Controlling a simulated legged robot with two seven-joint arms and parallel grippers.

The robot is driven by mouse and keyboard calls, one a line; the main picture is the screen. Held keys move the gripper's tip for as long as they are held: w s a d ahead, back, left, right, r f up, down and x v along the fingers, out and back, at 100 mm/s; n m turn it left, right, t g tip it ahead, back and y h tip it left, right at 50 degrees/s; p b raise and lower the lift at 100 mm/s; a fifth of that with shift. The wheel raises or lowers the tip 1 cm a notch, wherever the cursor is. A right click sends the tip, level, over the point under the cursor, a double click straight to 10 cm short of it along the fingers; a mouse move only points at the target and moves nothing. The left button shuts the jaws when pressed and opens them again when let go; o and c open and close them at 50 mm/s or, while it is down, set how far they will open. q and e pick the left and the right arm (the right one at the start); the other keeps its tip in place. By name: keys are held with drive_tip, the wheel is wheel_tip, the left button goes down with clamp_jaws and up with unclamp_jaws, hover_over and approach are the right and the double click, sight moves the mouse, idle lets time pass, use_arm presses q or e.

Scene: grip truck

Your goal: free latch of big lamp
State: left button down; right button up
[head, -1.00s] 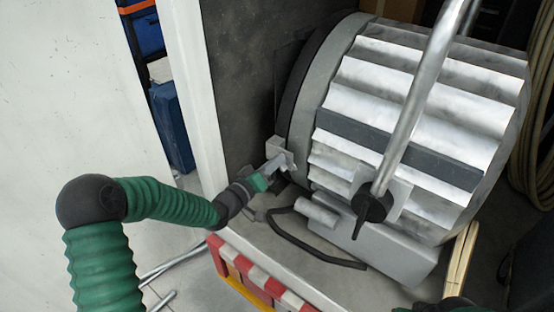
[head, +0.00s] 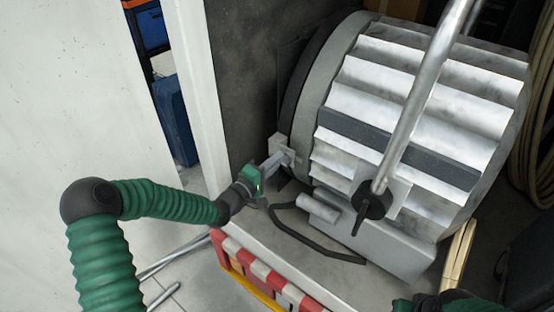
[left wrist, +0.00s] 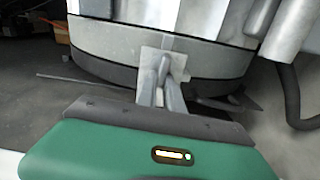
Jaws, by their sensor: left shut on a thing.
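The big lamp (head: 405,120) is a large silver ribbed drum with a grey rim, lying on its side at the right of the head view. Its latch (head: 284,151) is a small pale metal piece at the left side of the rim. The latch plate (left wrist: 163,62) also shows in the left wrist view, at the rim's edge. My left gripper (head: 274,161) is shut on the latch, its fingers (left wrist: 162,90) meeting at the plate and partly hiding it. Part of my right gripper (head: 403,304) shows at the bottom edge of the head view, its fingers out of sight.
A silver tube handle (head: 418,95) arches over the lamp, with a black knob (head: 371,203) at its foot. A black bent bar (head: 320,250) lies in front. A red-and-white striped edge (head: 265,270) runs below. A white post (head: 195,90) stands left.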

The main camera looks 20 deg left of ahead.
use_arm(q)
drive_tip(key=shift+s+f+n, duration=0.1)
drive_tip(key=shift+f+n, duration=0.3)
drive_tip(key=shift+f, duration=0.05)
drive_tip(key=c, duration=1.7)
unclamp_jaws()
drive_tip(key=shift+c, duration=0.2)
drive_tip(key=shift+o, duration=1.2)
drive_tip(key=shift+a, duration=0.1)
drive_tip(key=shift+a+r, duration=0.1)
drive_tip(key=shift+r, duration=0.05)
drive_tip(key=shift+s+a, duration=0.1)
drive_tip(key=b+v, duration=0.3)
drive_tip(key=v, duration=1.3)
drive_tip(key=shift+s+a+b, duration=0.15)
drive_tip(key=shift+s+b, duration=0.1)
drive_tip(key=shift+b, duration=0.1)
